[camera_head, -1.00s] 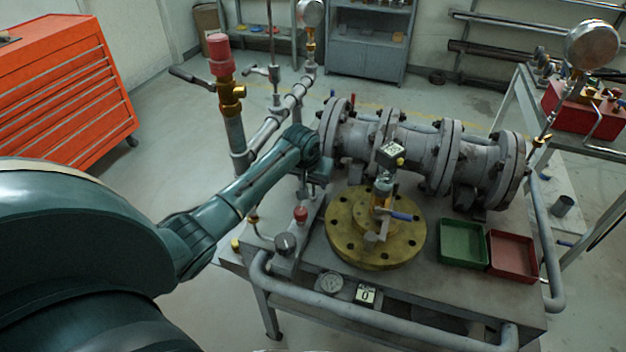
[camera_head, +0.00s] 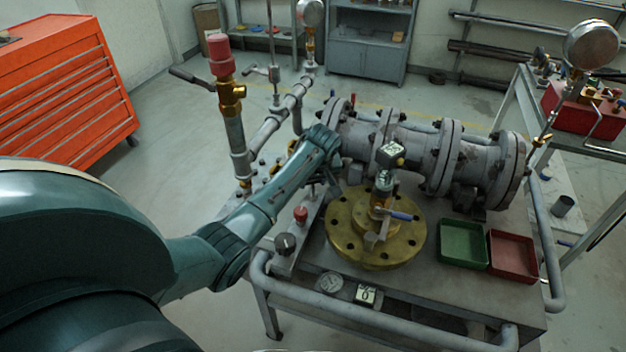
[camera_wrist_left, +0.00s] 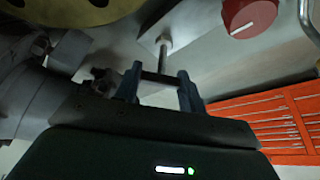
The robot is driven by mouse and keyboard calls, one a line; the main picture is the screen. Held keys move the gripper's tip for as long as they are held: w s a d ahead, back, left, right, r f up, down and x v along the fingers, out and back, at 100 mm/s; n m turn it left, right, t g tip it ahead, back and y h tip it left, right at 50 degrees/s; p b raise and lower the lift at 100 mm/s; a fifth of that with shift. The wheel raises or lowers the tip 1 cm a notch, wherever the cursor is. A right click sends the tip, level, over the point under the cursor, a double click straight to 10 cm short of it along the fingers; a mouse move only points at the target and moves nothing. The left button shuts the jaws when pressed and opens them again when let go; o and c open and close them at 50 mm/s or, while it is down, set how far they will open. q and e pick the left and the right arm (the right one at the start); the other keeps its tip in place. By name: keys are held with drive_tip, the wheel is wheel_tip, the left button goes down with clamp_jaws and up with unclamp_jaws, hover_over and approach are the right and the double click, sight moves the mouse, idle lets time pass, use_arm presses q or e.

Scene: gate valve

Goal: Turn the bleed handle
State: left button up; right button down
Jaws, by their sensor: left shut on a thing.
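My left gripper (camera_head: 322,186) is at the panel left of the brass flange, partly hidden by its own wrist in the head view. In the left wrist view, its two fingers (camera_wrist_left: 160,90) stand on either side of a short dark crossbar on a thin metal stem. I take this T-shaped piece as the bleed handle (camera_wrist_left: 163,52). The fingers are shut on the crossbar, near its ends. The stem rises from a grey plate. In the head view the handle is mostly hidden by my gripper. My right gripper is not in view.
The brass flange (camera_head: 343,236) with a blue-levered valve is just right. A grey flanged pipe (camera_head: 405,143) lies behind. Green (camera_head: 461,262) and red (camera_head: 532,273) trays sit at the right.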

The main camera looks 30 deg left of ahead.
use_arm(q)
drive_tip(key=n+g, duration=0.1)
drive_tip(key=n, duration=0.1)
drive_tip(key=n+g, duration=0.1)
drive_tip(key=n, duration=0.2)
drive_tip(key=shift+n+y, duration=0.3)
drive_tip(key=shift+y, duration=0.1)
drive_tip(key=n+g+b, duration=0.1)
drive_tip(key=n, duration=0.2)
drive_tip(key=shift+n+g+b, duration=0.3)
drive_tip(key=shift+n, duration=0.3)
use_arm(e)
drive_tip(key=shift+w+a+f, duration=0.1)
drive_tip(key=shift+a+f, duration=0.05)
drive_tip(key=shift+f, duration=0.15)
use_arm(q)
drive_tip(key=o, duration=1)
drive_tip(key=shift+r, duration=0.1)
